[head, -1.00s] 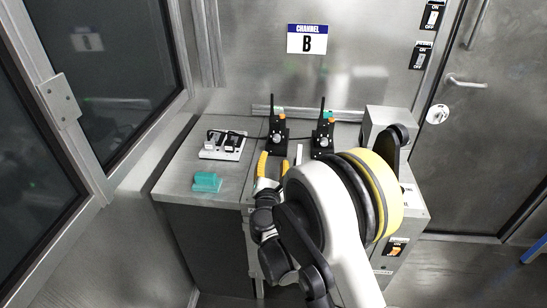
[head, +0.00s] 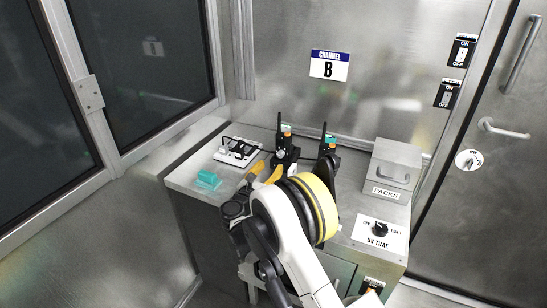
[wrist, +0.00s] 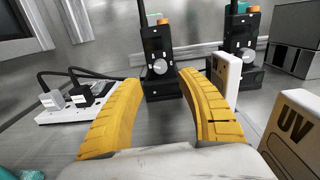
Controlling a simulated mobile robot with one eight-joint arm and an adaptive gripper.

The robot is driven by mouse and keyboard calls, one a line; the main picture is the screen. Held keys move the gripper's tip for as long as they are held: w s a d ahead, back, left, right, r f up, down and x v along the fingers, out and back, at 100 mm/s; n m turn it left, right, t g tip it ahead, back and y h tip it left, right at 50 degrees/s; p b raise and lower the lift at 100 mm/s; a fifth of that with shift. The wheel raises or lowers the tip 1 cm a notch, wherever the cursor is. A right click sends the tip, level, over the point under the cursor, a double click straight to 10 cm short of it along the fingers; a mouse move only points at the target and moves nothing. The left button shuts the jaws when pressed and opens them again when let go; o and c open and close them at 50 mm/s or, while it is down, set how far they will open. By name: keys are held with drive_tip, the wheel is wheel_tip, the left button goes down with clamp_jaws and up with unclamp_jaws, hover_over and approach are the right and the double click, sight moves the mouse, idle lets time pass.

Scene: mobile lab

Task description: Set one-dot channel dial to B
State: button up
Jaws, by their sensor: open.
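Two black radios with antennas and orange and green tops stand upright side by side on the metal bench. The left radio (head: 286,150) has a pale round dial (wrist: 159,67) on its front, and the right radio (head: 328,152) has a similar dial (wrist: 247,54). Dot marks are too small to make out, so I cannot tell which is the one-dot radio or where its dial points. My gripper (wrist: 160,77) is open, its yellow fingers aimed at the left radio's dial, apparently short of it. A wall sign (head: 330,66) reads CHANNEL B.
A teal object (head: 208,180) is at the bench's front left. A white upright block (wrist: 227,78) stands close by my right finger. A PACKS box (head: 393,168) and UV TIME dial (head: 380,229) are right.

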sight(280, 155)
drive_tip(key=b+x, duration=0.2)
drive_tip(key=x, duration=0.5)
drive_tip(key=shift+w+d+f, duration=0.1)
drive_tip(key=shift+w+f, duration=0.05)
drive_tip(key=shift+w, duration=0.2)
drive_tip(key=shift+w+d+b, duration=0.2)
drive_tip(key=shift+w+b, duration=0.1)
drive_tip(key=shift+w, duration=0.15)
clamp_jaws()
